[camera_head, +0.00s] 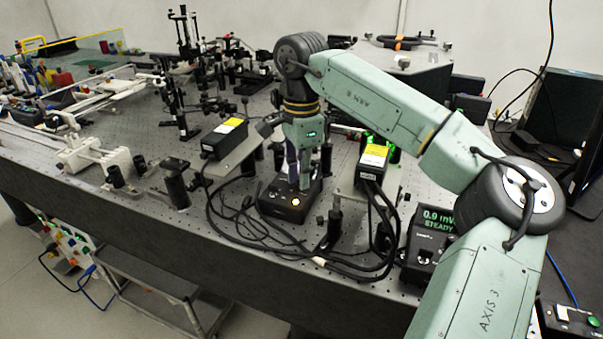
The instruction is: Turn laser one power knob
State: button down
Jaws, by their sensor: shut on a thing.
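My gripper (303,186) points straight down onto a small black control box (276,208) near the front edge of the bench. Its fingertips are closed together at the top of the box, around what appears to be its knob. The knob itself is hidden by the fingers, so its angle cannot be told. A small yellow-white light (295,202) glows on the box just in front of the fingers. I cannot read any label on the box.
Black boxes with yellow labels stand left (225,138) and right (372,163) of my gripper. Black cables (235,225) loop around the control box. A power meter (437,225) reads 0.9 mW, STEADY. Optics posts (175,185) crowd the perforated bench (150,215).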

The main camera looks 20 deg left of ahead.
jog(key=shift+r+m, duration=0.1)
jog(key=shift+m, duration=2.2)
jog(key=c, duration=1.8)
grip_release()
notch_tip(320, 180, up, 12)
